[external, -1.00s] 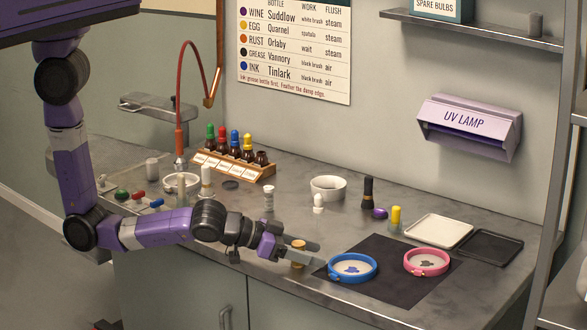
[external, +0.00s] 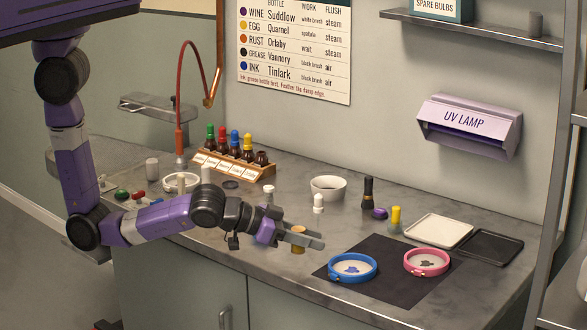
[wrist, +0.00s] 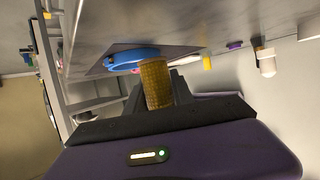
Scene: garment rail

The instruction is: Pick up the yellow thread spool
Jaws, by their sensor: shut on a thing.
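The yellow thread spool (external: 298,245), golden-yellow with a tan top, is held upright between the fingers of my gripper (external: 312,240). In the wrist view the spool (wrist: 155,83) shows its wound thread, with the dark gripper fingers behind and beside it. My gripper is shut on it and holds it a little above the counter's front part, left of the blue hoop. The fingers cover part of the spool's middle.
A blue hoop (external: 352,268) and a pink hoop (external: 427,262) lie on a dark mat (external: 385,290) to the right. A white bowl (external: 328,188), a black bottle (external: 368,190) and a yellow-topped item (external: 396,215) stand behind. A bottle rack (external: 235,170) is at back left.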

